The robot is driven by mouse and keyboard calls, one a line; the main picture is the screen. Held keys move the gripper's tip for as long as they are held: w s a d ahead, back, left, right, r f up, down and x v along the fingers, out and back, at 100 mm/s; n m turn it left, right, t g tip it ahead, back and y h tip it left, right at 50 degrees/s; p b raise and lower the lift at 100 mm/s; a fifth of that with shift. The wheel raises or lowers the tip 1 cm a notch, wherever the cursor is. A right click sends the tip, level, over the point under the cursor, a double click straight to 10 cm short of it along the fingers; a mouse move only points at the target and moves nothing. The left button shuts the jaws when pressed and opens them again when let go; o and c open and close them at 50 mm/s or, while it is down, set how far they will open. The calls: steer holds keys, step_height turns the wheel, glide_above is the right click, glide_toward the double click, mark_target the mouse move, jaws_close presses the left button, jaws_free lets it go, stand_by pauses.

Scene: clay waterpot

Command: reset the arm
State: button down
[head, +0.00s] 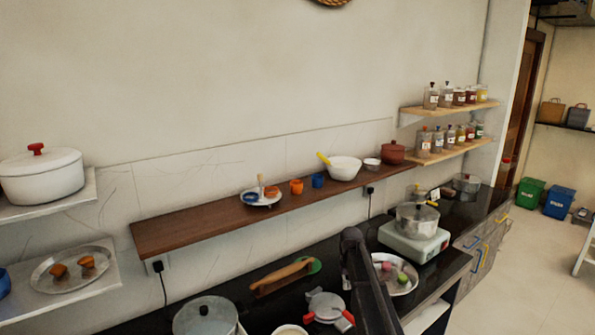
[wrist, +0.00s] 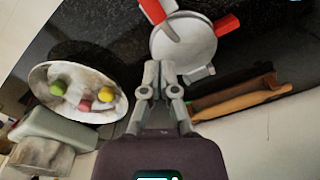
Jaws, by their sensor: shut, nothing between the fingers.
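In the wrist view, my gripper (wrist: 162,72) has its fingers together with nothing between them. It is over the dark counter, and its tips overlap the near edge of a pale round utensil with red handles (wrist: 185,42) in the picture; I cannot tell the height gap. In the head view, my dark arm (head: 366,275) reaches over the counter, and the gripper itself cannot be made out there. The red-handled utensil (head: 327,307) lies just left of the arm.
A plate with green and pink balls (head: 409,288) is right of the arm. A wooden roller (head: 283,277) lies left. A pot (head: 416,214) stands on a pale stove (head: 413,243). A brown shelf (head: 215,223) holds cups, a bowl and a clay pot (head: 393,153).

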steer(key=shift+r, duration=0.1)
stand_by(0.3)
steer(key=s+m, duration=0.1)
steer(key=s, duration=2.8)
